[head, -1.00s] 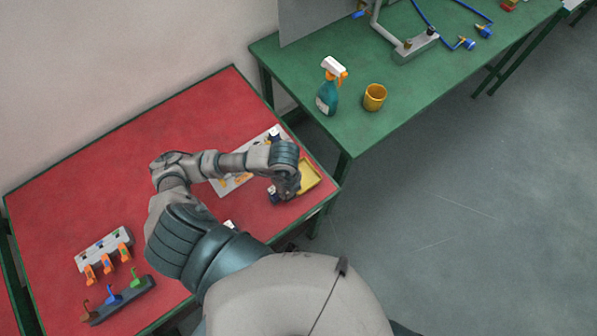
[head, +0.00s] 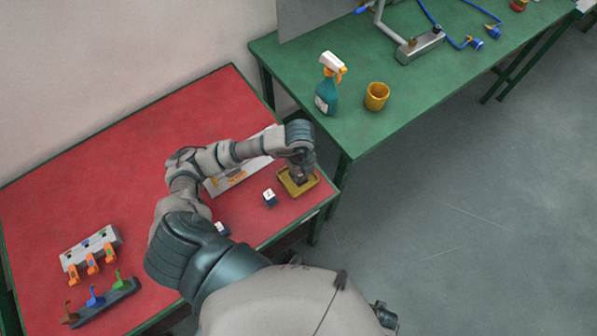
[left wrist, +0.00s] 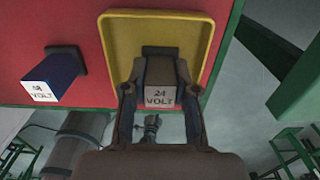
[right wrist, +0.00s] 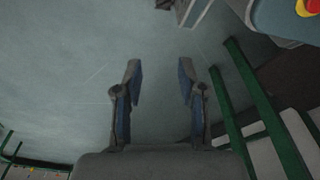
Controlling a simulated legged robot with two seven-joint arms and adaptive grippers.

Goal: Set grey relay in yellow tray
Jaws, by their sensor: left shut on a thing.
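My left gripper (head: 300,174) is over the yellow tray (head: 284,189) near the red table's right corner. In the left wrist view, its fingers (left wrist: 160,72) are shut on the grey relay (left wrist: 160,90), labelled 24 VOLT. The relay lies within the outline of the yellow tray (left wrist: 107,45), with a dark patch, perhaps shadow, behind it. I cannot tell whether it touches the tray floor. In the head view the gripper mostly hides the relay. My right gripper (right wrist: 160,78) is open and empty above the floor.
A dark blue relay (head: 269,198) with a white label stands left of the tray, also in the left wrist view (left wrist: 52,74). Another white-topped block (head: 221,228) is near the front edge. A pale board (head: 238,175) lies behind. A green table (head: 410,95) adjoins at right.

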